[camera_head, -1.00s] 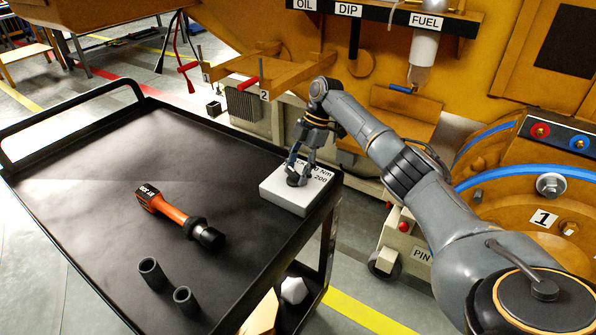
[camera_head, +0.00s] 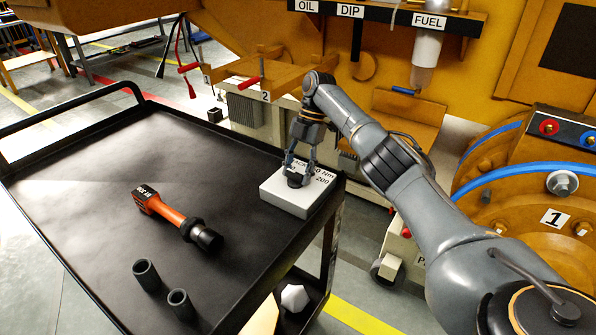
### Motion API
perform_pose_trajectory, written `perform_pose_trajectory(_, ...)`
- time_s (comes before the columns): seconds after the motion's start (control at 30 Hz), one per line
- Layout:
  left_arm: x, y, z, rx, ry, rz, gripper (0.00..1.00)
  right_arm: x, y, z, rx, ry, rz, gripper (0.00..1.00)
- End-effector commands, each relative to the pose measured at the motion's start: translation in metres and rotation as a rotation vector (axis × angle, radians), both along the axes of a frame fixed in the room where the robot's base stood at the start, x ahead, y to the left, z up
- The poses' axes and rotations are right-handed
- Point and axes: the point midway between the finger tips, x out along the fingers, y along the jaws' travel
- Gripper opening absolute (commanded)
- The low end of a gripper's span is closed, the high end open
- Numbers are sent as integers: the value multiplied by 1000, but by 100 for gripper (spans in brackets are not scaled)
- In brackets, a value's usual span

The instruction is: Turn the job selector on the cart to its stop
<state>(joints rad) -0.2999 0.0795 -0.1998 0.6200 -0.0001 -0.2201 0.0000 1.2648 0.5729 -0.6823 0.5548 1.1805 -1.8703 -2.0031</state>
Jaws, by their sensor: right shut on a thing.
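The job selector is a dark knob (camera_head: 295,180) on top of a pale box (camera_head: 292,202) with printed labels, of which "Nm" and "200" can be read. The box sits at the right edge of the black cart (camera_head: 90,190). My right gripper (camera_head: 297,172) points down from above and is shut on the knob. Its fingers cover part of the knob and some of the print, so the knob's pointer cannot be made out. My left gripper is not in view.
An orange and black power tool (camera_head: 170,215) lies mid-cart, with two dark sockets (camera_head: 147,275) standing near the front. A white faceted piece (camera_head: 294,297) is on the lower shelf. Yellow machinery with a large wheel (camera_head: 545,190) stands behind and right.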

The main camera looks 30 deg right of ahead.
Motion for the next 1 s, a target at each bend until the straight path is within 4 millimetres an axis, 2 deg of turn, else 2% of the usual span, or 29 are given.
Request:
perform_pose_trajectory(0.17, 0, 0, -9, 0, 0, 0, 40, 1, 1, -3, 1, 4, 56, 18)
perform_pose_trajectory(0.2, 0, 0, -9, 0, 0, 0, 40, 0, 1, -3, 0, 5, 70, 51)
perform_pose_trajectory(0.33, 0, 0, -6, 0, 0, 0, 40, 0, 0, -1, 0, 4, 67, 75)
perform_pose_trajectory(0.73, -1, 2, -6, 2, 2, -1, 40, 1, 0, 6, 0, -1, 66, 75)
perform_pose_trajectory(0.87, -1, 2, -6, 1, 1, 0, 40, 1, 0, 26, 0, -4, 66, 75)
perform_pose_trajectory(1.0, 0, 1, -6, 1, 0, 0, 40, 1, 0, 57, 0, -3, 67, 75)
